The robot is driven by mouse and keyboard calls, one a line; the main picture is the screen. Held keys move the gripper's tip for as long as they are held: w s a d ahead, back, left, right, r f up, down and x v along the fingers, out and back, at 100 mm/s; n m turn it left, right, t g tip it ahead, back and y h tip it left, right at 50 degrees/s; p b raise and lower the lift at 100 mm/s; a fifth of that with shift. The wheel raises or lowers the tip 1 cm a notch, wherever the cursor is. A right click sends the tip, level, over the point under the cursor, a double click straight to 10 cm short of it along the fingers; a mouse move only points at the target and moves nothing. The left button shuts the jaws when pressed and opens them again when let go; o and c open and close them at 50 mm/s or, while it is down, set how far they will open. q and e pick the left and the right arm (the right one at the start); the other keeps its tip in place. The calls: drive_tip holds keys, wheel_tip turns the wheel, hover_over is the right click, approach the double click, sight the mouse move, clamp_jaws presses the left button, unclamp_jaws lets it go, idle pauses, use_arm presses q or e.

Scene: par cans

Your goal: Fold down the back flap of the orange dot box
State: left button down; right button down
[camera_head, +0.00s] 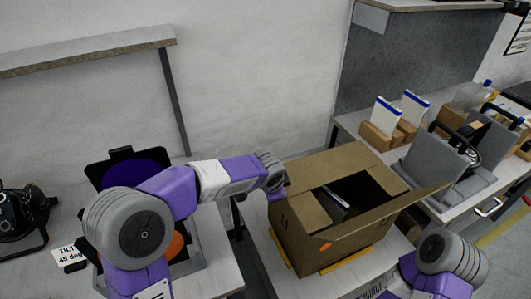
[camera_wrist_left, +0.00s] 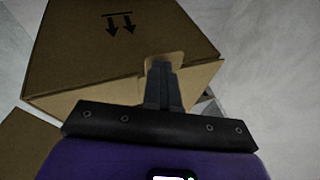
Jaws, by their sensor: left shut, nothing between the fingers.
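The cardboard box with the orange dot (camera_head: 325,246) stands on a bench in the middle of the head view. A broad panel lies nearly level over the back and left of its top (camera_head: 333,167). A flap at the right (camera_head: 412,207) sticks outward and up, and the opening shows a dark inside with an item partly visible. My left gripper (camera_head: 282,193) is shut and empty at the box's left side. In the left wrist view the closed fingers (camera_wrist_left: 162,88) overlap the edge of a box panel with printed arrows (camera_wrist_left: 115,45); contact is unclear. My right gripper is hidden.
A yellow-edged support (camera_head: 345,264) lies under the box. Grey panelled equipment (camera_head: 437,160) and wooden blocks holding white cards (camera_head: 380,135) stand on the right bench. A black lamp (camera_head: 20,215) and a tilt label (camera_head: 68,254) are at the left.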

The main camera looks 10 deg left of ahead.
use_arm(q)
drive_tip(key=shift+f, duration=0.15)
drive_tip(key=shift+w+a+r+p, duration=0.2)
drive_tip(key=shift+w+a+p, duration=0.05)
drive_tip(key=shift+p, duration=0.25)
drive_tip(key=shift+w+a, duration=0.2)
drive_tip(key=shift+w, duration=0.1)
drive_tip(key=shift+r+p, duration=0.35)
drive_tip(key=shift+p, duration=0.1)
wheel_tip(320, 180, up, 4)
drive_tip(key=p, duration=0.3)
drive_tip(key=shift+d+f, duration=0.1)
drive_tip(key=shift+d, duration=0.05)
drive_tip(key=s+f+p+v, duration=0.1)
drive_tip(key=s+v, duration=0.1)
drive_tip(key=v, duration=0.7)
drive_tip(key=shift+s+d+r+p, duration=0.15)
drive_tip(key=shift+d+r+p, duration=0.15)
drive_tip(key=shift+d, duration=0.3)
